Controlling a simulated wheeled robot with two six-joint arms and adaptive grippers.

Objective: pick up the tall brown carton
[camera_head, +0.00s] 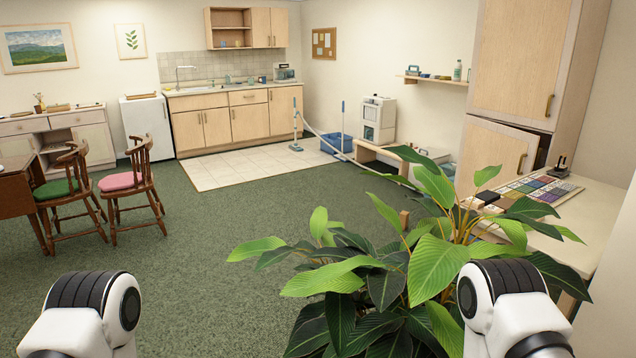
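I cannot make out a tall brown carton in the head view. A small brown upright piece (404,219) shows among the leaves of the plant, too covered to tell what it is. Parts of my two arms show at the bottom left and bottom right. Neither gripper is in view.
A large leafy plant (340,275) stands close in front, right of centre. A desk (603,225) with colour samples is at the right, below tall cupboards (520,55). Chairs (130,180) and a table (15,190) stand left. Green carpet (200,240) is clear at centre left.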

